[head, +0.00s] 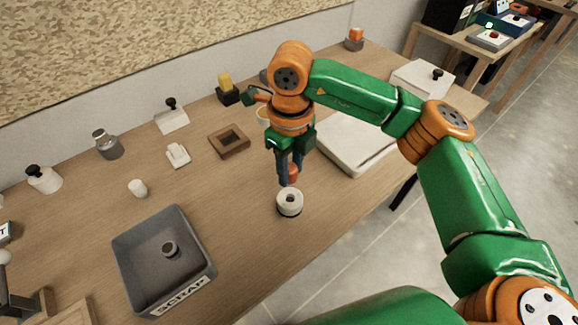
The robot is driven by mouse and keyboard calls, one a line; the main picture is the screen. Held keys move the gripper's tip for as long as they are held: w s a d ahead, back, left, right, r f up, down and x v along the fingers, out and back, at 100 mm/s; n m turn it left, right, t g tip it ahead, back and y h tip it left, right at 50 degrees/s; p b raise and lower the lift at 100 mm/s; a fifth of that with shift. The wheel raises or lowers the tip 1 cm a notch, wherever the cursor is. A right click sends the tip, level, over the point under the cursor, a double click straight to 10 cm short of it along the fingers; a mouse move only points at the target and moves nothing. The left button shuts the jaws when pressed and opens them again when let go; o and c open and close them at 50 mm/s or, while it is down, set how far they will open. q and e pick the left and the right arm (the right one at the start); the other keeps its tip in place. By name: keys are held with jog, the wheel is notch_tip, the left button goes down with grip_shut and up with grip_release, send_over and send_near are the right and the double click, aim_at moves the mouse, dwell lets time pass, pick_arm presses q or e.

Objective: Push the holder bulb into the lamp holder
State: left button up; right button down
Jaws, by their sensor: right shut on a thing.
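My right gripper (290,181) points down near the middle of the table. It is shut on a small reddish thing (293,171), most likely the holder bulb, which is mostly hidden between the fingers. Just below the fingertips stands a round white piece with a dark base and a small opening on top, which looks like the lamp holder (289,203). The bulb is above or at the top of the holder; I cannot tell whether they touch. My left gripper is not in view.
A grey scrap tray (125,248) with a small ring-shaped part (170,248) sits at front left. A brown square frame (229,141), a white block (178,155) and a white cylinder (138,188) stand left of the gripper. A white tray (345,150) lies behind right.

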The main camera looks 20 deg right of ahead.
jog(key=shift+f+b, duration=1.95)
jog(key=shift+f, duration=0.85)
jog(key=shift+s+b, duration=0.1)
jog(key=shift+b, duration=0.3)
jog(key=shift+f+b, duration=0.6)
jog(key=shift+f, duration=0.05)
jog(key=c, duration=1)
grip_release()
jog(key=o, duration=0.6)
jog(key=shift+s, duration=0.1)
jog(key=shift+c, duration=0.2)
jog(key=r+b, duration=0.1)
jog(key=r, duration=0.6)
jog(key=shift+w, duration=0.2)
